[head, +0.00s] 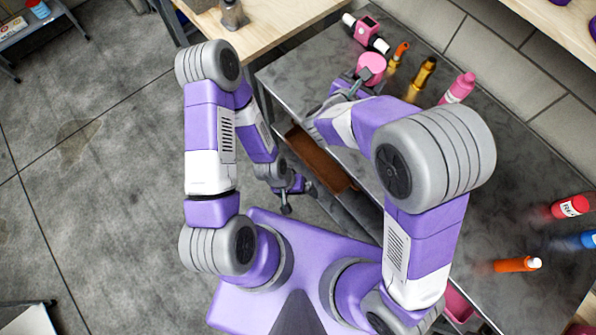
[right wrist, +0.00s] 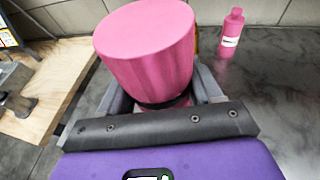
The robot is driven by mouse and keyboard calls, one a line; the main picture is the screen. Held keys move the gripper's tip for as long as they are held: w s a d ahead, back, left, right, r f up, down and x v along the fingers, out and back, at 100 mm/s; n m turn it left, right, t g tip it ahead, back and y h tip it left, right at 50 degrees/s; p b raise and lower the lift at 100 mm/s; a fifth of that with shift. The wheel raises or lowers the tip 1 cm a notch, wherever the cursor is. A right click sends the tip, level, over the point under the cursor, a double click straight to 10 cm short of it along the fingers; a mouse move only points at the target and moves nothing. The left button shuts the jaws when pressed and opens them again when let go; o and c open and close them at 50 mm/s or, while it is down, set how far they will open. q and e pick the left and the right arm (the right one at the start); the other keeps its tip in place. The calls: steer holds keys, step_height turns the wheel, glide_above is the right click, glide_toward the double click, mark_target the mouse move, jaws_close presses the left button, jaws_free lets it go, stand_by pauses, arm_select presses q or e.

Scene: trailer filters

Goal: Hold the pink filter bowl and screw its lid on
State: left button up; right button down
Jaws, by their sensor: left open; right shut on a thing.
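A pink cup-shaped piece, which looks like the filter bowl (head: 372,66), is between the fingers of my right gripper (head: 360,82) at the back of the grey worktop. In the right wrist view the pink bowl (right wrist: 145,50) stands up above the fingers, with a dark band at its narrower lower part. The right gripper is shut on it. My left gripper (head: 298,197) is open and empty, low beside the worktop's front edge.
An orange-tipped tool (head: 398,54), an amber bottle (head: 422,75) and a pink bottle (head: 459,88) stand right of the bowl. Red (head: 571,207) and orange (head: 516,265) bottles are farther right. A wooden table (head: 270,35) adjoins at the left. The worktop's middle is clear.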

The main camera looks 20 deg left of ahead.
stand_by(0.3)
steer(key=s+d+f+m+g+h, duration=0.2)
steer(key=d+f, duration=0.3)
steer(key=d, duration=0.3)
steer(key=s+d+f+m+g+h, duration=0.3)
steer(key=d+f+m+h, duration=0.2)
steer(key=d, duration=0.4)
steer(key=shift+s+d+f, duration=0.2)
steer(key=shift+s+f, duration=0.2)
steer(key=shift+f, duration=0.4)
